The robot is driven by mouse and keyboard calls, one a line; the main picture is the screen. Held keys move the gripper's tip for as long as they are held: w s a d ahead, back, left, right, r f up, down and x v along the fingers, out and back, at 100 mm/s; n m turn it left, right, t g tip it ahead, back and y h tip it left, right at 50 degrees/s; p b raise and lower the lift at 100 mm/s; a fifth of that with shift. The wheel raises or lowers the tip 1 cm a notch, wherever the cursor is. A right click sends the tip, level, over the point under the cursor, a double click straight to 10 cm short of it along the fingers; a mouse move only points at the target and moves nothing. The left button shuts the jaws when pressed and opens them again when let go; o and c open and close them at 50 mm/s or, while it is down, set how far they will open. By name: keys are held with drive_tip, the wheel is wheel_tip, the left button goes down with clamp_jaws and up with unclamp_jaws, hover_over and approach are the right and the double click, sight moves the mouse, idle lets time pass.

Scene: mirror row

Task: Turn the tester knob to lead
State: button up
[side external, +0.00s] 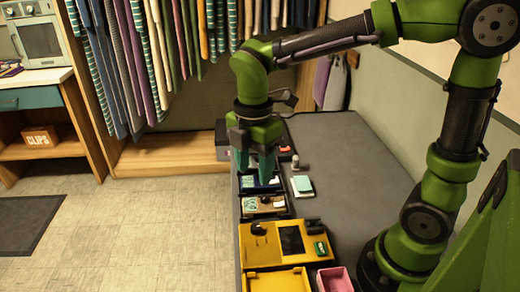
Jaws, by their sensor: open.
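A yellow box-like unit (250,256), which looks like the tester, sits near the front of the grey bench. It has a dark screen (291,240) and a small black round part (259,229) at its upper left that looks like the knob. Its markings and pointer direction are too small to read. My gripper (262,176) points down with its teal fingers over a dark tray (275,184), farther back along the bench than the yellow unit. It is open, clear of the knob, and I see nothing held. Whether the fingertips touch the tray's contents is unclear.
A second small tray (283,211) lies between my gripper and the yellow unit. A yellow tray (280,284) and a pink bin (335,280) stand at the front. A pale block (302,184) is right of the trays. The bench's right side (345,165) is largely clear.

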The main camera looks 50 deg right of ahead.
sight(256, 226)
wheel_tip(256, 226, down, 17)
drive_tip(key=shift+r, duration=0.1)
idle(0.4)
clamp_jaws()
